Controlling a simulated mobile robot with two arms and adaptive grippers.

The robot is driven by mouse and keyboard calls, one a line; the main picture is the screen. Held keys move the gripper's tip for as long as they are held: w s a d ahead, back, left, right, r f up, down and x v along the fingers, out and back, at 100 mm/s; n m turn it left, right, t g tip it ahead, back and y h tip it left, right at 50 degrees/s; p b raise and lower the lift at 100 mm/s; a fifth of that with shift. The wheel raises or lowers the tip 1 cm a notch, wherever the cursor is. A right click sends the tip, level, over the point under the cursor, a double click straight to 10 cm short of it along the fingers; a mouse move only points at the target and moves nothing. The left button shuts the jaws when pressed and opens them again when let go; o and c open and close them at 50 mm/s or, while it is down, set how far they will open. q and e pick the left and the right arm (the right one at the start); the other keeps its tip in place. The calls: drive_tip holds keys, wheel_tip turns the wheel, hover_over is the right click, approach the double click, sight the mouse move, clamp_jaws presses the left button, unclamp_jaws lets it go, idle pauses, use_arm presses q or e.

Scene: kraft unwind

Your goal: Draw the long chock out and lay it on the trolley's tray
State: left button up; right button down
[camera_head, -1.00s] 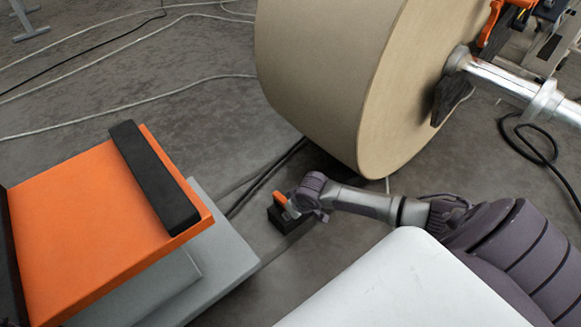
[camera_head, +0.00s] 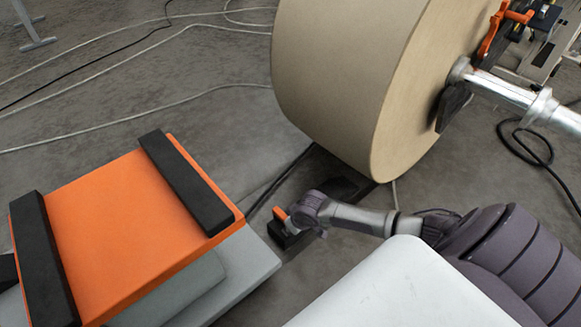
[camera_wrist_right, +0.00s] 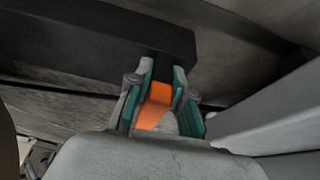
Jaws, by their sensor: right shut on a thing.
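The long chock (camera_head: 290,238) is a black bar with an orange grip (camera_head: 279,213), low by the floor between the paper roll and the trolley. My right gripper (camera_head: 295,217) is shut on its orange grip. In the right wrist view the fingers (camera_wrist_right: 160,95) close around the orange grip (camera_wrist_right: 156,108), with the black bar (camera_wrist_right: 90,32) stretching across beyond them. I cannot tell whether the bar touches the floor. The trolley's orange tray (camera_head: 130,225) is at left, with a black bar along each of two opposite sides. My left gripper is out of view.
The large paper roll (camera_head: 340,80) stands behind my right gripper, with a metal shaft (camera_head: 505,92) at its right. A grey slab (camera_head: 245,262) juts out below the tray, close to the chock. Cables lie on the floor behind. The tray's middle is clear.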

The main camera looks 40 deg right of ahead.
drive_tip(key=shift+a, duration=0.1)
drive_tip(key=c, duration=1)
unclamp_jaws()
drive_tip(key=shift+o, duration=0.2)
drive_tip(key=v, duration=1.2)
